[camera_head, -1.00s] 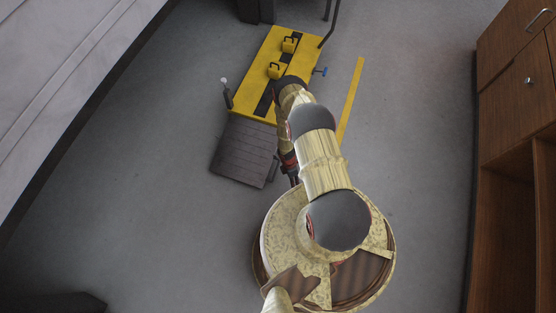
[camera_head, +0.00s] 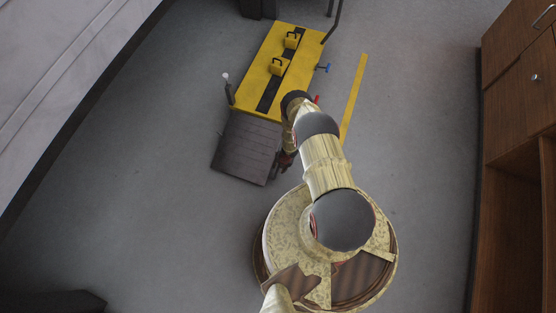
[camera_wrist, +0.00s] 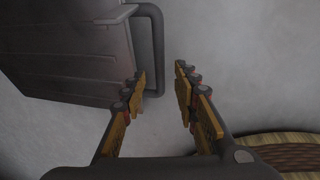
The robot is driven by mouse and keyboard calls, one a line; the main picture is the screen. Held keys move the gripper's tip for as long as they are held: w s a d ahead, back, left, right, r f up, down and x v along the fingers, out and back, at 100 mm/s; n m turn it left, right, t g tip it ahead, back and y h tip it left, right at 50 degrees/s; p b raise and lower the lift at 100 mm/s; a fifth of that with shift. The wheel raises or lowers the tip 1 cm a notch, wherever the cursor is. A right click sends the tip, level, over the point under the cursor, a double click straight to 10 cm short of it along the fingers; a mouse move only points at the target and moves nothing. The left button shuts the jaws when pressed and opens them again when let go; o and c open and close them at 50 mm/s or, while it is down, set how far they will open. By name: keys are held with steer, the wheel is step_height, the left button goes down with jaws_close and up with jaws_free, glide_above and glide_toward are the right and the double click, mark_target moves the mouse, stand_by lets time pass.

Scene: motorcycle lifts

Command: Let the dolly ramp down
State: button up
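The dolly (camera_head: 254,88) is a low yellow platform with a black stripe. Its dark grey slatted ramp (camera_head: 245,148) is at the near end; whether it touches the floor is hard to tell. The ramp fills the upper left of the wrist view (camera_wrist: 65,50). A dark bar handle (camera_wrist: 157,45) bends out from the ramp's side. My gripper (camera_wrist: 160,73) is open, with the handle's lower part appearing between or just beyond its fingertips, nearer the left one. Contact is not clear. In the head view my gripper (camera_head: 285,161) is beside the ramp's right edge, partly hidden by my arm.
Two yellow blocks with black handles (camera_head: 280,66) sit on the platform. A lever with a white knob (camera_head: 228,88) stands at its left, a blue handle (camera_head: 323,68) at its right. Wooden cabinets (camera_head: 516,90) line the right. Floor left of the ramp is clear.

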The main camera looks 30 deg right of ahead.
mark_target(278, 169)
steer(key=shift+w+a+f+b, duration=0.2)
steer(key=shift+f+b, duration=0.35)
steer(key=shift+f, duration=0.5)
steer(key=shift+w+a+f+b, duration=0.15)
steer(key=shift+f+b, duration=0.35)
steer(key=shift+f, duration=0.5)
steer(key=shift+d, duration=0.1)
steer(key=c, duration=0.3)
steer(key=c, duration=0.4)
jaws_close()
